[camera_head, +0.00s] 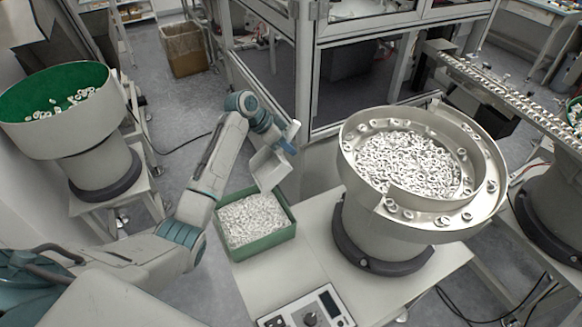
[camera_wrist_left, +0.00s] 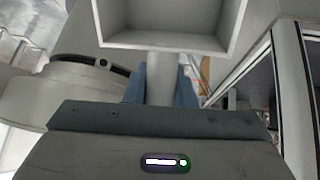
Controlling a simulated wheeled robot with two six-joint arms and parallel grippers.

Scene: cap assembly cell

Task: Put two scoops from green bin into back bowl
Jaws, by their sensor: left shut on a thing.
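The green bin (camera_head: 274,243) stands on the white table, filled with small white caps. My left gripper (camera_head: 287,147) is above the bin's back edge, shut on the handle of a white scoop (camera_head: 268,168). In the left wrist view, the scoop (camera_wrist_left: 172,42) shows at the top, with its handle between the blue fingers (camera_wrist_left: 161,90); no caps show in the visible part of its inside. A large metal bowl (camera_head: 352,150) holding many white caps stands right of the bin. A green-lined bowl (camera_head: 60,128) with a few caps stands at far left. Which is the back bowl I cannot tell.
A control box (camera_head: 312,312) lies at the table's front. A metal-framed enclosure (camera_head: 307,70) stands behind the bin and scoop. A conveyor rail (camera_head: 500,90) runs at the right back, and a cardboard box (camera_head: 184,50) is on the floor behind.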

